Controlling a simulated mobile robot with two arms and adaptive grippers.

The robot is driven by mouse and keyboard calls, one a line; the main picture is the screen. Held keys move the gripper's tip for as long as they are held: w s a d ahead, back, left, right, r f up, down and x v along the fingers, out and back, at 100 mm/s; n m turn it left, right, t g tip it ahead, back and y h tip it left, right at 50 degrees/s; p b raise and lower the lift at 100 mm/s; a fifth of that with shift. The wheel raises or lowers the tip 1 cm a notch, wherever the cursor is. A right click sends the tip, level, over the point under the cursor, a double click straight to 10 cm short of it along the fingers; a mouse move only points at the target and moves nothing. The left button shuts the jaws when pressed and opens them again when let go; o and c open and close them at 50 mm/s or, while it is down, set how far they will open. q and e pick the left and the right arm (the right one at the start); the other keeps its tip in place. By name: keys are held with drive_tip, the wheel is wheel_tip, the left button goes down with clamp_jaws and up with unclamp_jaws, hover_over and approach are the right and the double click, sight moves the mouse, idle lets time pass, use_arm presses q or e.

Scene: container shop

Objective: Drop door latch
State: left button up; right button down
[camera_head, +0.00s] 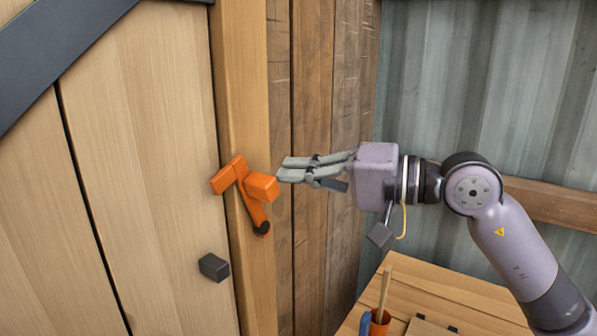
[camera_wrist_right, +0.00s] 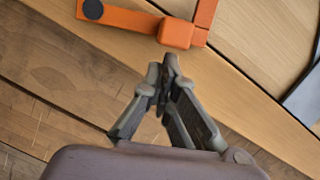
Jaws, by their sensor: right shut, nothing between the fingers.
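The orange door latch (camera_head: 255,212) is mounted on the light wooden post beside the door (camera_head: 140,150). Its arm slants down to a dark round pivot at the lower right, and an orange block sticks out from it. An orange piece at its upper left reaches the door edge. My right gripper (camera_head: 284,170) is shut and empty, just right of the orange block and apart from it. In the right wrist view the latch (camera_wrist_right: 130,18) lies beyond the closed fingertips (camera_wrist_right: 168,62). My left gripper is not in view.
A wooden table (camera_head: 450,300) at the lower right holds an orange cup (camera_head: 380,322) with tools. A corrugated metal wall (camera_head: 480,80) stands behind my right arm.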

drive_tip(key=shift+s+a+n+b, duration=0.25)
drive_tip(key=shift+n+b, duration=0.05)
drive_tip(key=shift+b, duration=0.25)
drive_tip(key=s+a+f+n+t+h+b, duration=0.2)
drive_tip(key=s+a+f+n+b, duration=0.3)
drive_tip(key=b, duration=1)
drive_tip(key=shift+s+a+n+h, duration=0.5)
drive_tip(key=shift+s+n, duration=1.05)
drive_tip(key=shift+n, duration=1.05)
